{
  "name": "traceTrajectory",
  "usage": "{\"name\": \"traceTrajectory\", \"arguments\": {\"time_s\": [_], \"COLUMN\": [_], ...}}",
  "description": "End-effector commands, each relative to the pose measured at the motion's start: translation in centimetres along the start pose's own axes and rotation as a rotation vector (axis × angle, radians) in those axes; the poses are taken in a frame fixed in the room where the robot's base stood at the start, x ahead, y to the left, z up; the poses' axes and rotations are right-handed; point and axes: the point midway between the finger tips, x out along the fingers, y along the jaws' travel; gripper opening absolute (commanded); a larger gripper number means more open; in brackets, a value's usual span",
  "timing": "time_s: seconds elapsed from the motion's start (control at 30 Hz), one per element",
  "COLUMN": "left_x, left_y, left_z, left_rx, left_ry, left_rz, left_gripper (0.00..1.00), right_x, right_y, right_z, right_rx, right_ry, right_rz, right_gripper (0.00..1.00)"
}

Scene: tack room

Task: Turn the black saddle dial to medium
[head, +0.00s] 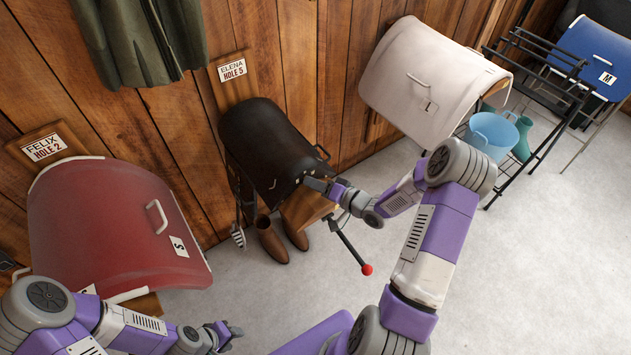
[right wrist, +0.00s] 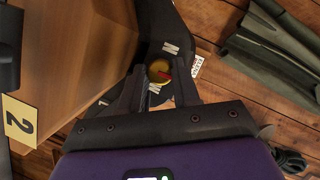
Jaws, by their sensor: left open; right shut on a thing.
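The black saddle (head: 258,138) sits on a wooden wall rack under the sign "ELENA HOLE 5". My right gripper (head: 312,184) is at its front lower edge and hides the dial in the head view. In the right wrist view the dial (right wrist: 158,71) is a round yellow disc with a red mark, between the fingertips of my right gripper (right wrist: 161,84), which is shut on it. My left gripper (head: 232,331) is open and empty at the bottom, away from the saddle.
A red saddle (head: 110,225) is at left and a cream saddle (head: 425,80) at upper right. Brown boots (head: 271,243) stand below the black saddle. A red-tipped rod (head: 366,269) sticks out below my right gripper. A blue bucket (head: 490,135) stands right. The pale floor is mostly clear.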

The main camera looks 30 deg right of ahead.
Motion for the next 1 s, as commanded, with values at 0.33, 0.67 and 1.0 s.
{"name": "traceTrajectory", "arguments": {"time_s": [0.33,0.67,1.0], "left_x": [-0.26,-0.26,-0.27], "left_y": [0.10,0.10,0.10], "left_z": [0.01,0.01,0.01], "left_rx": [0.000,0.000,0.000], "left_ry": [0.000,0.000,0.000], "left_rz": [0.000,0.000,0.000], "left_gripper": [0.43,0.43,0.43], "right_x": [0.00,0.00,-0.03], "right_y": [0.05,0.06,0.04], "right_z": [0.09,0.08,0.01], "right_rx": [0.033,0.031,0.030], "right_ry": [-0.002,-0.002,0.000], "right_rz": [-0.013,-0.012,-0.012], "right_gripper": [0.01,0.43,0.57]}}
